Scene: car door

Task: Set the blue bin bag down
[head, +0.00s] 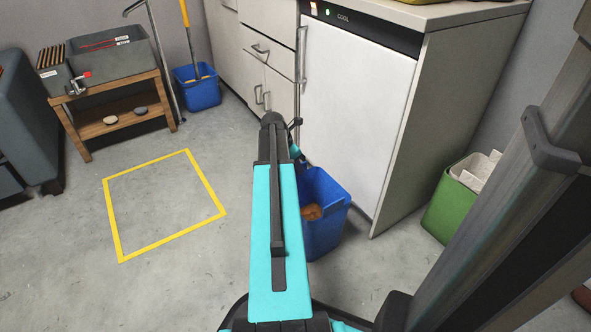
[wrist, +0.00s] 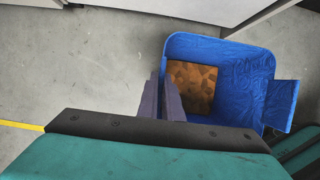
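The blue bin bag (head: 328,228) is open at the top, with creased sides and a brown patterned thing inside. In the head view it is right of my arm, in front of the white fridge, partly hidden by the arm. In the wrist view the bag (wrist: 245,85) is upright, right of the fingers. My gripper (wrist: 166,92) has its two dark fingers close together at the bag's left rim, pinching it. My arm hides the gripper in the head view. I cannot tell whether the bag's base touches the floor.
A yellow taped square (head: 113,222) on the floor to the left is empty. A wooden bench (head: 120,127), a blue mop bucket (head: 197,92) and the white fridge (head: 352,105) stand behind. A green bin (head: 450,212) is at right. The grey floor between is clear.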

